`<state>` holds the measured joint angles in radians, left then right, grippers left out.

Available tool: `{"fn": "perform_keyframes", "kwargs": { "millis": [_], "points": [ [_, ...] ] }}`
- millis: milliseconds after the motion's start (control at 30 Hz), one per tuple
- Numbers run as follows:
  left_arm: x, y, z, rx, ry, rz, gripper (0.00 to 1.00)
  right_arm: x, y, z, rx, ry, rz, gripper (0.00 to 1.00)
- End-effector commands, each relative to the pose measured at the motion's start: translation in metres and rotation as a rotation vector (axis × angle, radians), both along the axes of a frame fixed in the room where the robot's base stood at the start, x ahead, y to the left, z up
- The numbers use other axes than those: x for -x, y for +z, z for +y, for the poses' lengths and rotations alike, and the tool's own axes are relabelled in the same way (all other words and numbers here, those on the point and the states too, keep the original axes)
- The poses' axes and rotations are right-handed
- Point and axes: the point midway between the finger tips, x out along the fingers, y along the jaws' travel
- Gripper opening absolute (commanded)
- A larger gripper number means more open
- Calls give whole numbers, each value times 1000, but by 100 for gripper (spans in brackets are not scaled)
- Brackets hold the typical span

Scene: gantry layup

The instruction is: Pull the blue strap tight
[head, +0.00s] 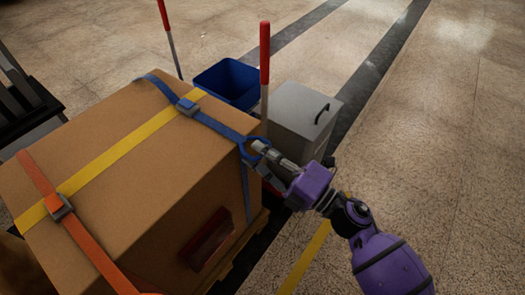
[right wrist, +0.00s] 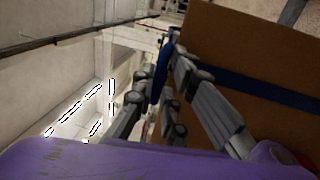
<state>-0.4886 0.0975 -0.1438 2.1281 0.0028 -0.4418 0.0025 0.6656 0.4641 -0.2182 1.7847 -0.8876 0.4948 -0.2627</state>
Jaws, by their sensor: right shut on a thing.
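At the box's right edge the strap ends in a blue loop (head: 246,147), and a blue length hangs down the side. My right gripper (head: 262,150) is shut on this loop, just off the box edge. In the right wrist view the blue loop (right wrist: 160,72) stands between the fingers, and the strap (right wrist: 270,90) crosses the cardboard beside them. My left gripper is in neither view.
An orange strap (head: 88,243) and a yellow strap (head: 125,145) also cross the box. A blue bin (head: 228,82), a grey lidded box (head: 300,110) and red-topped posts (head: 264,55) stand behind it. The floor at right is clear.

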Motion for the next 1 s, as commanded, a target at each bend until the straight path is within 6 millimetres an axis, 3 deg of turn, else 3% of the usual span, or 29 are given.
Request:
{"fn": "perform_keyframes", "kwargs": {
  "millis": [233,600,967,1000],
  "points": [
    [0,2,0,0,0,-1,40,3,5,-4,-5,1,-5,0],
    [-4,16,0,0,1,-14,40,44,7,-61,-8,3,-8,0],
    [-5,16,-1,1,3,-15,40,47,8,-66,-12,4,-11,0],
    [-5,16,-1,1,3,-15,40,47,8,-66,-12,4,-11,17]
  ]
}}
